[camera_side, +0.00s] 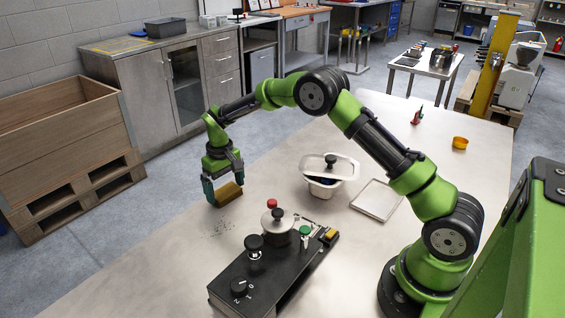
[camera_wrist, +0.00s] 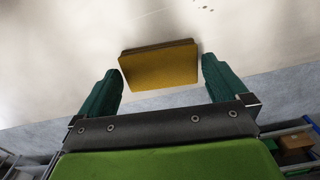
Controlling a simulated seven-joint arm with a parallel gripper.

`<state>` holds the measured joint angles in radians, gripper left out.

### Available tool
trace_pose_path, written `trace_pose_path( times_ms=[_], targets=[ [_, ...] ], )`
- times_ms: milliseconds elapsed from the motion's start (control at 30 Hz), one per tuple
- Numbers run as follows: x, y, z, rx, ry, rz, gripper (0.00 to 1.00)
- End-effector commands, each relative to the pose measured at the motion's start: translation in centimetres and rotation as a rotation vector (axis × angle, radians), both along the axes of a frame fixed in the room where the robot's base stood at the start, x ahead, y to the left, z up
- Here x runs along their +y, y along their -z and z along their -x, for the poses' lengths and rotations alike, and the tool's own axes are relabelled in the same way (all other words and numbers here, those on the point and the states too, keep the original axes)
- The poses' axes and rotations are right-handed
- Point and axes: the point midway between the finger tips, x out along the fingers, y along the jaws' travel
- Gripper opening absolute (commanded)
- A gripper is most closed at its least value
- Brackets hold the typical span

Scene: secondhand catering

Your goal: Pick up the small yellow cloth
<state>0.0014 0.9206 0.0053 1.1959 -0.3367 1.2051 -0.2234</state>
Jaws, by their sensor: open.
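The small yellow cloth (camera_side: 230,194) looks like a thick, folded, mustard-coloured block near the table's left edge. In the wrist view the cloth (camera_wrist: 158,68) lies ahead of and between the fingertips, with a gap visible on both sides. My gripper (camera_side: 222,190) is open and low over the table, with its teal fingers around or just beside the cloth. In the wrist view my gripper (camera_wrist: 160,78) shows both fingers apart. I cannot tell how far the fingers reach down past the cloth.
A yellow-orange bowl (camera_side: 460,143) and a red-green item (camera_side: 417,116) stand farther back.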

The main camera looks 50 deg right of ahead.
Motion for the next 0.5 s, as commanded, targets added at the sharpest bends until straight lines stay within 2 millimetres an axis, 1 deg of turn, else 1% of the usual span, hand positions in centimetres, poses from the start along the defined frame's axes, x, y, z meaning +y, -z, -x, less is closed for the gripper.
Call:
trace_pose_path(
  times_ms=[100, 267, 300, 367, 500],
  targets=[
    [0.02, 0.61, -0.01, -0.001, 0.001, -0.001, 1.0],
    [0.02, 0.62, -0.02, -0.001, 0.001, -0.001, 1.0],
    [0.02, 0.62, -0.01, -0.001, 0.0, -0.001, 0.98],
    [0.03, 0.61, -0.01, -0.001, 0.0, -0.001, 0.89],
    [0.03, 0.59, -0.01, -0.001, 0.0, -0.001, 0.68]
  ],
)
